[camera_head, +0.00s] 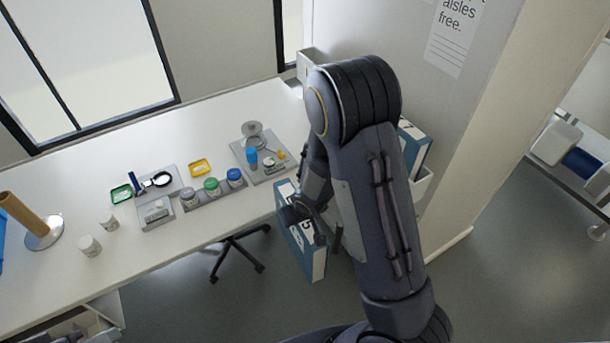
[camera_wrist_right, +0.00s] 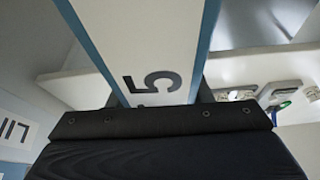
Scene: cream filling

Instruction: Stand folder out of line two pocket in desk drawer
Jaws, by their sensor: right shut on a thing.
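My right gripper (camera_head: 308,212) is shut on a blue folder (camera_head: 318,262) with a white spine, held in the air off the right end of the desk. In the right wrist view the folder's white spine (camera_wrist_right: 145,35) bears a dark "5" and runs up between the fingers. Another blue folder (camera_head: 414,148) stands in a pale wall pocket (camera_head: 421,187), partly hidden by my right arm. An open drawer (camera_head: 105,308) shows under the desk at the lower left; its inside is mostly cut off.
The white desk (camera_head: 200,140) carries jars (camera_head: 211,186), a magnifier (camera_head: 158,180), small trays (camera_head: 201,167) and a round metal stand (camera_head: 254,135). A brown tube (camera_head: 22,212) stands at the left. A chair base (camera_head: 238,255) is under the desk. The floor in front is clear.

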